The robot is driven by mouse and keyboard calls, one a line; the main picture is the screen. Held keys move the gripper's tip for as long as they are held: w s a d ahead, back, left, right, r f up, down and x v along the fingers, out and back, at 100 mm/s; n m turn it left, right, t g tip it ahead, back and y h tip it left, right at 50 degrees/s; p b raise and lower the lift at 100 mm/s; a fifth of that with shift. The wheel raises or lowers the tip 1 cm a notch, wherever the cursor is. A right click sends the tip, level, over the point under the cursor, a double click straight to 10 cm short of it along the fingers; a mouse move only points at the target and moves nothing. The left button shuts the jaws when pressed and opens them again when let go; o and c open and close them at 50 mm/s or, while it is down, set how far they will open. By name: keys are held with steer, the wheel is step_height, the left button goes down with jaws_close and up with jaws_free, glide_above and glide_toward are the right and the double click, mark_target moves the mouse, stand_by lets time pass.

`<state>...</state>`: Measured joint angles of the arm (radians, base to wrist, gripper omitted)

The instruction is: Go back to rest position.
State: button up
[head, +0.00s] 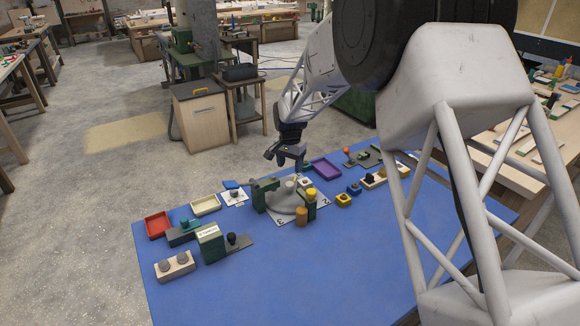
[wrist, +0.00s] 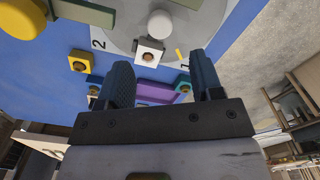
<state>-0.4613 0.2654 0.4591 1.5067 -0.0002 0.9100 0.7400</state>
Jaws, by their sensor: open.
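My gripper (head: 285,154) is open and empty, held above the back part of the blue table (head: 300,275). In the wrist view, both dark fingers of my gripper (wrist: 163,85) stand apart with nothing held between them. Below and in front of it is a grey round plate (head: 284,210) with dark green blocks and numbers around it. A white square piece with a round brown centre (wrist: 149,54) shows just beyond the fingers in the wrist view. My arm comes in from the upper right of the head view and hides part of the table's right side.
A red tray (head: 157,224), a cream tray (head: 205,206) and a purple tray (head: 325,168) lie along the back edge. A green box (head: 210,242) and a wooden block with two grey knobs (head: 175,265) stand at the left. The table's front is clear.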

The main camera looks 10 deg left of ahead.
steer(key=shift+s+d+r, duration=0.15)
steer(key=shift+d+r, duration=0.2)
steer(key=shift+r, duration=0.05)
steer(key=s+d+r+n+t, duration=0.1)
steer(key=s+d+r, duration=0.8)
steer(key=d, duration=0.3)
steer(key=s+d+r, duration=0.9)
steer(key=d, duration=0.3)
steer(key=s+d, duration=0.4)
steer(key=s, duration=0.6)
steer(key=s+d+n+t, duration=0.1)
steer(key=s+d, duration=0.4)
steer(key=s, duration=0.5)
steer(key=s+d+n, duration=0.1)
steer(key=s+d, duration=0.4)
steer(key=s, duration=0.5)
steer(key=shift+s+d+t, duration=0.15)
steer(key=shift+d+t, duration=0.1)
steer(key=shift+t, duration=0.05)
steer(key=shift+r, duration=0.1)
